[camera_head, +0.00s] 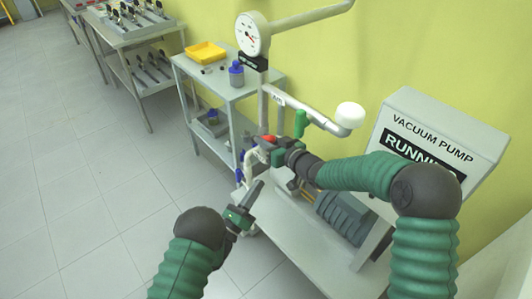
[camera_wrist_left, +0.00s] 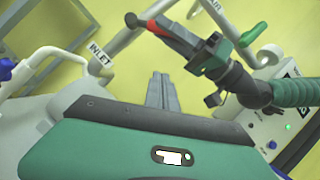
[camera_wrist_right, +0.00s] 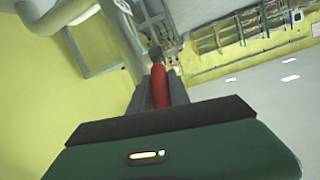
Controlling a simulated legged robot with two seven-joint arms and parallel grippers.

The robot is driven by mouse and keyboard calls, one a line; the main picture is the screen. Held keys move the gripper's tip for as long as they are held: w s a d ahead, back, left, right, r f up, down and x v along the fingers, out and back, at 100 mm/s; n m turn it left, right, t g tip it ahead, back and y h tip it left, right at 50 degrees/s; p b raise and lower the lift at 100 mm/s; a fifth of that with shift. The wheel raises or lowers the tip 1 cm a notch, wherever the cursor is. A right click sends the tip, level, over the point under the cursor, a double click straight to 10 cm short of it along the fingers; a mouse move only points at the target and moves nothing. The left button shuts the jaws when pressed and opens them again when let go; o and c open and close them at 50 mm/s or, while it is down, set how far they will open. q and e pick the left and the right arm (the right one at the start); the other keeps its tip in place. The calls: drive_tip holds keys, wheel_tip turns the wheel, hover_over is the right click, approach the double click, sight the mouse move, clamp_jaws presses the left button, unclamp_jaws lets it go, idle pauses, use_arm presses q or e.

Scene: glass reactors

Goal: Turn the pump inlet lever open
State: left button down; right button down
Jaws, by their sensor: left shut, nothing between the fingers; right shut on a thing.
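A red lever (camera_head: 269,138) is held between the fingers of my right gripper (camera_head: 272,146), which is shut on it. In the right wrist view the red lever (camera_wrist_right: 160,86) runs lengthwise between the two dark fingers. In the left wrist view the red lever (camera_wrist_left: 168,26) shows near a white pipe with an INLET label (camera_wrist_left: 99,52). My left gripper (camera_head: 259,186) is shut and empty, lower and nearer than the right one and apart from the lever. Its closed fingers (camera_wrist_left: 159,90) point toward the pipes. The valve body is mostly hidden behind my right gripper.
A green handle (camera_head: 300,122) stands just above my right gripper, near a white pipe with a white end (camera_head: 350,114). A gauge (camera_head: 252,34) rises behind. The vacuum pump panel (camera_head: 440,135) reads RUNNING. A grey cart (camera_head: 215,88) carries a yellow tray (camera_head: 206,52). Floor at left is clear.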

drive_tip(key=shift+w+d+r, duration=0.1)
drive_tip(key=shift+r, duration=0.05)
use_arm(q)
drive_tip(key=w+d+r, duration=0.3)
drive_tip(key=w+r, duration=0.3)
drive_tip(key=w, duration=0.2)
drive_tip(key=shift+w+d+r, duration=0.3)
drive_tip(key=shift+d+r, duration=0.05)
drive_tip(key=shift+r, duration=0.05)
drive_tip(key=shift+w+a+r+n+t+y, duration=0.15)
drive_tip(key=shift+r+n, duration=0.1)
drive_tip(key=shift+r, duration=0.1)
drive_tip(key=shift+w+a+r+n+t+y, duration=0.15)
drive_tip(key=shift+r+n, duration=0.1)
drive_tip(key=shift+r, duration=0.1)
use_arm(e)
drive_tip(key=c, duration=1.2)
unclamp_jaws()
drive_tip(key=shift+f, duration=0.25)
drive_tip(key=shift+c, duration=0.2)
drive_tip(key=shift+f, duration=0.1)
